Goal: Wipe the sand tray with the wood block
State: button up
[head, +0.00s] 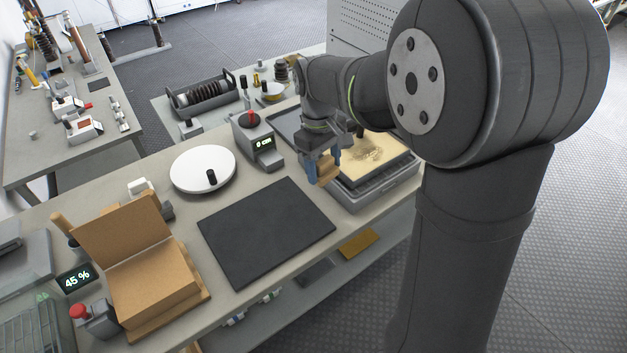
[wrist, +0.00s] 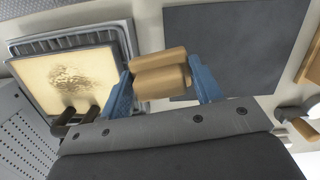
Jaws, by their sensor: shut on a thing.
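My gripper (head: 324,165) is shut on the wood block (wrist: 158,75), a light brown piece with rounded edges held between two blue fingers. The block also shows below the fingers in the head view (head: 325,176). The sand tray (head: 402,150) has a grey rim and a pale lit sand surface with a dark rough patch near its middle. In the wrist view the sand tray (wrist: 119,60) lies to the left of the block. The block is at the tray's left edge in the head view; I cannot tell whether it touches the rim. My arm hides part of the tray.
A black mat (head: 265,232) lies flat left of the tray. A small meter (head: 262,145) with a red knob, a white round disc (head: 202,169) and an open cardboard box (head: 150,285) stand on the same bench. The mat's top is clear.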

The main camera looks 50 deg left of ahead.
jog(key=w+a+r+n+t, duration=0.1)
jog(key=w+a+n, duration=0.15)
jog(key=w, duration=0.45)
jog(key=w+a+r+n, duration=0.1)
jog(key=w+r+n, duration=0.1)
jog(key=w+n, duration=0.35)
jog(key=m, duration=0.2)
send_over(358, 159)
jog(key=shift+s+d+f, duration=0.1)
jog(key=shift+d+f, duration=0.05)
jog(key=shift+f, duration=1.65)
jog(key=shift+s+d+f, duration=0.1)
jog(key=shift+f, duration=1.65)
jog(key=shift+w+f, duration=0.75)
jog(key=shift+w, duration=0.1)
jog(key=shift+c, duration=0.3)
jog(key=shift+w, duration=1.5)
jog(key=shift+s+a, duration=0.1)
jog(key=shift+s, duration=2.3)
jog(key=shift+w+a, duration=0.3)
jog(key=shift+w, duration=1.8)
jog(key=shift+s, duration=1.95)
jog(key=shift+s+r, duration=0.1)
jog(key=shift+r, duration=0.05)
notch_tip(358, 159, up, 8)
